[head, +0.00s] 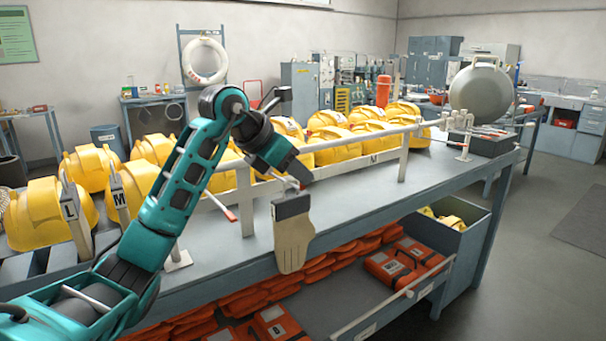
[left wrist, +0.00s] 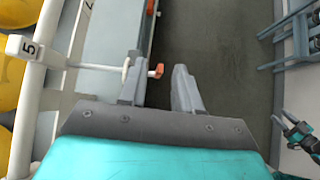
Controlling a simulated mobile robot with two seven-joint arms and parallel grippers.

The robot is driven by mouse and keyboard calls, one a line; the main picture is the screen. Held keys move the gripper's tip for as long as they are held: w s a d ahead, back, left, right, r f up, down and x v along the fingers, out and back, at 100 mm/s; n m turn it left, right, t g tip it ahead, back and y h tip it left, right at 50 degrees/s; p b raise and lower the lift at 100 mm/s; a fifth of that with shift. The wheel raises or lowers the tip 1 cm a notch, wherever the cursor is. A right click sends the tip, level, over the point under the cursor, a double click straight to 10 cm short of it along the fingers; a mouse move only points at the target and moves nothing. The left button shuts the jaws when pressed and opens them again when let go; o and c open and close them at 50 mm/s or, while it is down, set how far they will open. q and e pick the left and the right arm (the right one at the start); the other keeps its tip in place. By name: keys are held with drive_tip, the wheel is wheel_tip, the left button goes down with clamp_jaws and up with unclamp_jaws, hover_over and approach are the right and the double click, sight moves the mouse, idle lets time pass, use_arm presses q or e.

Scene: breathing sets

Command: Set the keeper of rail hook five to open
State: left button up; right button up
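In the left wrist view, a tag marked 5 (left wrist: 30,48) sits on the white rail. Hook five's white rod (left wrist: 95,67) runs right from it to a small red-orange keeper (left wrist: 157,71). The keeper appears between the fingertips of my left gripper (left wrist: 160,68), which are apart. I cannot tell the depth or whether it is gripped. In the head view my left gripper (head: 303,177) is above a hanging tan glove with a dark cuff (head: 293,240). The keeper's setting is unclear. A teal and black part at the right edge looks like my right gripper (left wrist: 297,135); its fingers are too small to judge.
Another red-tipped hook (head: 223,208) sticks out from the rail (head: 338,165) to the left. Yellow helmets (head: 40,212) stand behind the rail on the bench. Open floor (head: 520,260) lies at the right.

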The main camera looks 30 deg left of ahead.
use_arm(q)
drive_tip(key=shift+x, duration=1.35)
drive_tip(key=shift+c, duration=0.3)
clamp_jaws()
